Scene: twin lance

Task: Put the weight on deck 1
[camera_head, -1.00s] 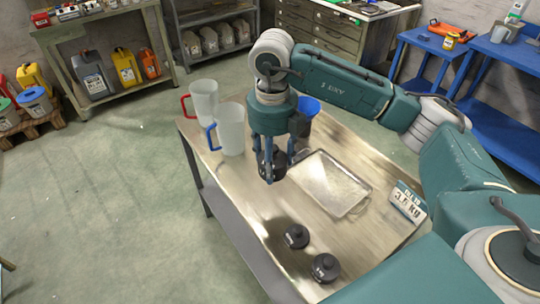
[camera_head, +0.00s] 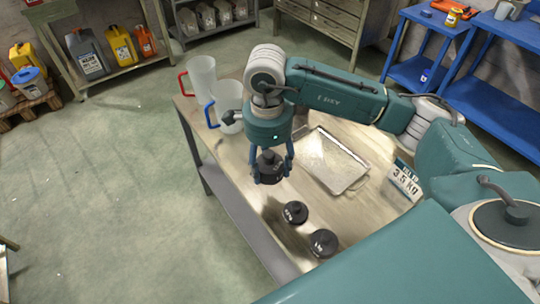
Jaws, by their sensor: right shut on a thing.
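Two more black weights stand on the table, one (camera_head: 295,212) below the gripper in the picture and one (camera_head: 323,243) nearer to me. Nothing that I can read is marked as deck 1. My left gripper is not in view.
A metal tray (camera_head: 325,162) lies on the table, right of the gripper. A sign reading 3.5 kg (camera_head: 405,180) stands at the right edge. Jugs with a red handle (camera_head: 202,75) and a blue handle (camera_head: 226,104) stand at the far left. Blue carts (camera_head: 490,95) stand beyond.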

